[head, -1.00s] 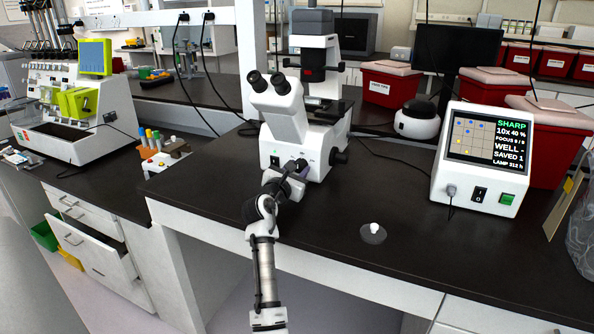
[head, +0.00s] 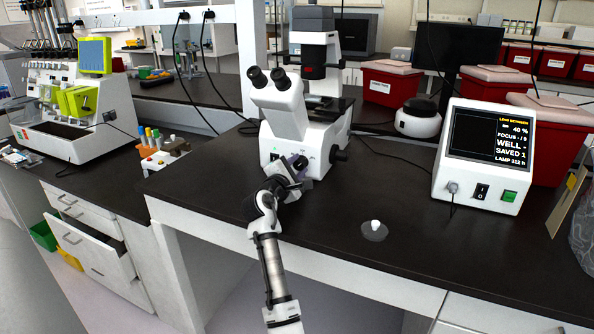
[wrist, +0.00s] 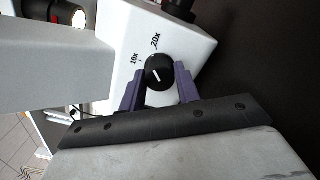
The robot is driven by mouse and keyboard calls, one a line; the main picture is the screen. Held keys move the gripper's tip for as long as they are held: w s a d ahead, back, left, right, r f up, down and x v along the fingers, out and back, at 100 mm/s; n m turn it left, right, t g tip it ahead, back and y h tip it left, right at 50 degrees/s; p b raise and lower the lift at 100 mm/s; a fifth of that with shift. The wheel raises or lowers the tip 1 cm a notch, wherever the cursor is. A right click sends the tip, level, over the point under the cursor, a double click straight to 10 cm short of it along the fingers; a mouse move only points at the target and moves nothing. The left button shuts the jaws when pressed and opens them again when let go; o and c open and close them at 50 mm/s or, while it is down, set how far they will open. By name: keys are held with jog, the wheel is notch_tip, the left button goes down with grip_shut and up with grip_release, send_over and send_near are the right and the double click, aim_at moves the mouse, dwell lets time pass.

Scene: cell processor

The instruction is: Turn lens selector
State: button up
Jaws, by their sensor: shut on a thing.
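The white microscope (head: 285,106) stands on the dark bench. Its lens selector is a round black knob (wrist: 158,68) with a short white mark, with printed labels 10x and 20x beside it in the wrist view. My gripper (wrist: 160,74) is shut on the knob, one purple finger on each side; in the head view my gripper (head: 297,174) is at the lower front of the microscope and hides part of it. The display (head: 491,134) at the right shows a lens-between message, 40 %, a dash for focus out of 9, well dash and saved 1.
A small round dark disc with a white knob (head: 375,230) lies on the bench to the right of my arm. Red bins (head: 392,83) and a white rounded device (head: 418,120) stand behind.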

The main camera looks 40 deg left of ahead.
jog(key=shift+m+b, duration=0.55)
jog(key=shift+m, duration=0.95)
jog(key=o, duration=1)
jog(key=b+v, duration=0.2)
jog(key=v, duration=1.2)
jog(key=shift+a, duration=0.1)
